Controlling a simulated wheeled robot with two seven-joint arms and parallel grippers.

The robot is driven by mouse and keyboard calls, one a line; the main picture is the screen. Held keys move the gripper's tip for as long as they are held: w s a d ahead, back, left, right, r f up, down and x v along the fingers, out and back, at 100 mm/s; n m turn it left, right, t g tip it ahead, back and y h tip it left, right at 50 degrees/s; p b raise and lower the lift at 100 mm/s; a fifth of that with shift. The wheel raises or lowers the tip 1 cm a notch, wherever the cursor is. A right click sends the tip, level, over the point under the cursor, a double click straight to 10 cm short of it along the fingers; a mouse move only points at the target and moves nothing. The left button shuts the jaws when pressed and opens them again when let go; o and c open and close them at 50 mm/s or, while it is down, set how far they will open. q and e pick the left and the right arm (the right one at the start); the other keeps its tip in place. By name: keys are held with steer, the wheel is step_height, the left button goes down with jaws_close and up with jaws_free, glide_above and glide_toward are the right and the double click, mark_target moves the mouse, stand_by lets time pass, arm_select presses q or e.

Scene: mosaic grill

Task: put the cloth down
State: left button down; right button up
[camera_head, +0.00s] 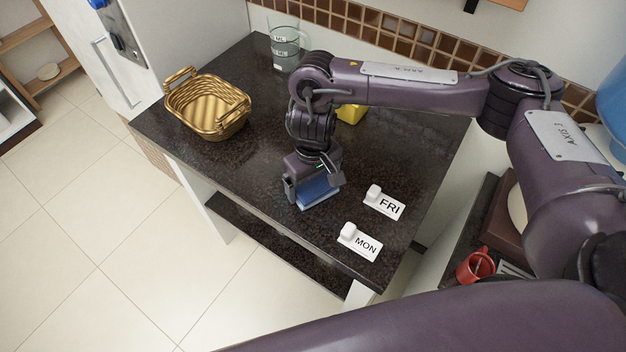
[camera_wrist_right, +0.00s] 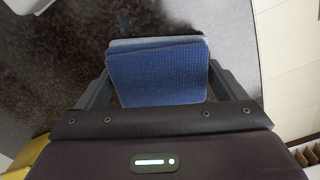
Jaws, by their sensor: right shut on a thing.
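A folded blue cloth (camera_head: 319,191) is in my right gripper (camera_head: 313,186), low over the front part of the dark speckled countertop (camera_head: 262,160). In the right wrist view the cloth (camera_wrist_right: 158,72) lies flat between the two fingers of the right gripper (camera_wrist_right: 158,88), with a paler blue layer along its far edge. The right gripper is shut on the cloth. I cannot tell whether the cloth touches the countertop. My left gripper is not in view.
A golden wicker basket (camera_head: 207,104) stands at the left and a glass measuring jug (camera_head: 285,50) at the back. A yellow object (camera_head: 350,113) is partly behind my arm. White FRI (camera_head: 384,203) and MON (camera_head: 359,243) tags lie at right. A red mug (camera_head: 475,267) stands farther right.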

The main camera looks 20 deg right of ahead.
mark_target(313, 182)
steer(key=o, duration=0.6)
steer(key=shift+f, duration=0.15)
step_height(313, 182, up, 12)
steer(key=shift+r+p, duration=0.2)
steer(key=shift+p, duration=0.35)
